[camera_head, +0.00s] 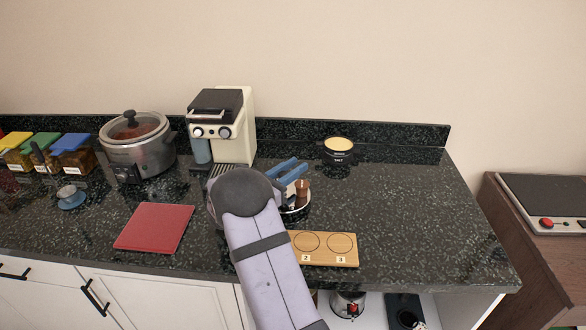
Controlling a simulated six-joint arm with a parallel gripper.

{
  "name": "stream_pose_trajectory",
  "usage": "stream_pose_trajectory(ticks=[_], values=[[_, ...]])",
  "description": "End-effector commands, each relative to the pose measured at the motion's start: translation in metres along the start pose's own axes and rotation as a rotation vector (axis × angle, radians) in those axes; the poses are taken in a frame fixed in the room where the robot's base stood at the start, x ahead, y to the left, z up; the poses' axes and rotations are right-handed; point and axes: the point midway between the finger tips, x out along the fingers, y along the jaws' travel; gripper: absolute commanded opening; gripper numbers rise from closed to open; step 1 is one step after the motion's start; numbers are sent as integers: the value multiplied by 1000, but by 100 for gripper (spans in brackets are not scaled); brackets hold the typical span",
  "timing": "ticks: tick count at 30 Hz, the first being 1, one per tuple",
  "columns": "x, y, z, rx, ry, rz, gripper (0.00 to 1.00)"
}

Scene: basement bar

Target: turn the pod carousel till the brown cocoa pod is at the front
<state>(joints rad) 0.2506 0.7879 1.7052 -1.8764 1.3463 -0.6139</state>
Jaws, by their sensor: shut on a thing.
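The pod carousel (306,207) stands on the dark counter right of the coffee machine, with a pale round rim. My arm hides most of its left and front. A brown pod (302,187) shows upright on its right side. Any other pods are hidden or too small to tell. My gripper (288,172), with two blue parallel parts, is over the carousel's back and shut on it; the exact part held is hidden.
A wooden board (342,250) with numbered circles lies in front of the carousel. A cream coffee machine (236,125) stands behind left, a salt pot (338,155) behind right. A red mat (154,227) and a steel cooker (140,152) are left. The counter's right is clear.

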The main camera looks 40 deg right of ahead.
Motion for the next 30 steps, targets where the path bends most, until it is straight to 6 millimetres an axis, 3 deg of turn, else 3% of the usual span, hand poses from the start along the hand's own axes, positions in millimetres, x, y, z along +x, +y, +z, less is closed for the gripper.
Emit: stream_pose_trajectory(ticks=[30], values=[[-5, -19, -1, 2, 1, -495, 0]])
